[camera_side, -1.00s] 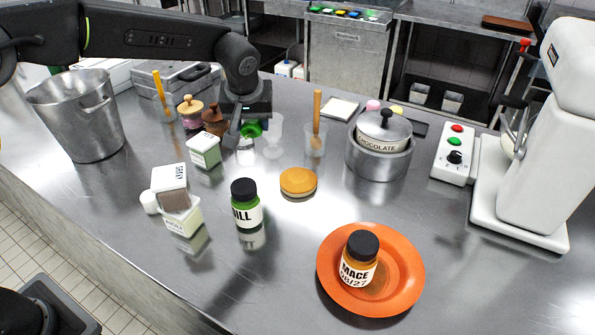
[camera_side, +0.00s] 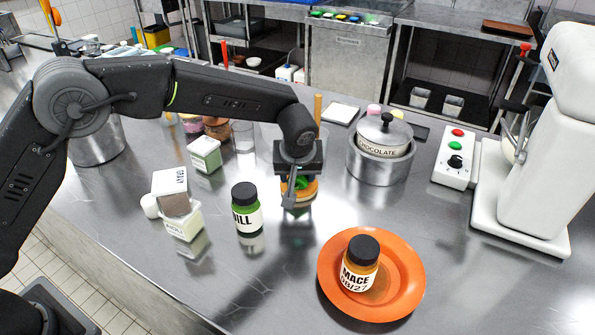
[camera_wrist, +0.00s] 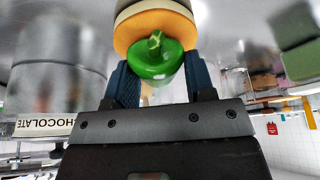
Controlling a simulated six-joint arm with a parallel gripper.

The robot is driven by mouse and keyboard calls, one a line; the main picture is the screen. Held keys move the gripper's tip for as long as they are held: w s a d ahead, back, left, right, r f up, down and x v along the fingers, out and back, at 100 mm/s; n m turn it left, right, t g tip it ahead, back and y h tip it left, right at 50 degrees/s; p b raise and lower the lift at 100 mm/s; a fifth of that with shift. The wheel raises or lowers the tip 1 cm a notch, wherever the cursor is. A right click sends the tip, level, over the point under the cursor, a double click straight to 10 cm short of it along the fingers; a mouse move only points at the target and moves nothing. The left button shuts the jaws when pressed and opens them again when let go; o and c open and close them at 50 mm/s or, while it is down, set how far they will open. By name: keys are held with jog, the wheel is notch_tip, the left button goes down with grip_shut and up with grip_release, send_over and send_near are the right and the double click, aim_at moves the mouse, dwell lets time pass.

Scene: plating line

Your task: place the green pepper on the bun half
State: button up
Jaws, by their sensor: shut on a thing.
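The green pepper (camera_side: 301,183) is between the fingers of my gripper (camera_side: 297,187), which is shut on it. In the wrist view the pepper (camera_wrist: 153,62) shows its pale stem between the two blue fingers of my gripper (camera_wrist: 158,76). The bun half (camera_side: 313,189) is a round orange-tan disc on the steel counter, partly hidden by my gripper. In the wrist view the bun half (camera_wrist: 130,32) lies directly behind the pepper, which overlaps its edge. I cannot tell whether the two touch.
A dill jar (camera_side: 246,208) stands just left of the bun half. An orange plate (camera_side: 404,285) holding a mace jar (camera_side: 359,265) is at front right. A chocolate-labelled pot (camera_side: 382,158) stands behind right. The counter in front of the bun is clear.

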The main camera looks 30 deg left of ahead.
jog(key=shift+f, duration=0.15)
jog(key=o, duration=0.9)
jog(key=v, duration=1.2)
jog(key=shift+r, duration=0.25)
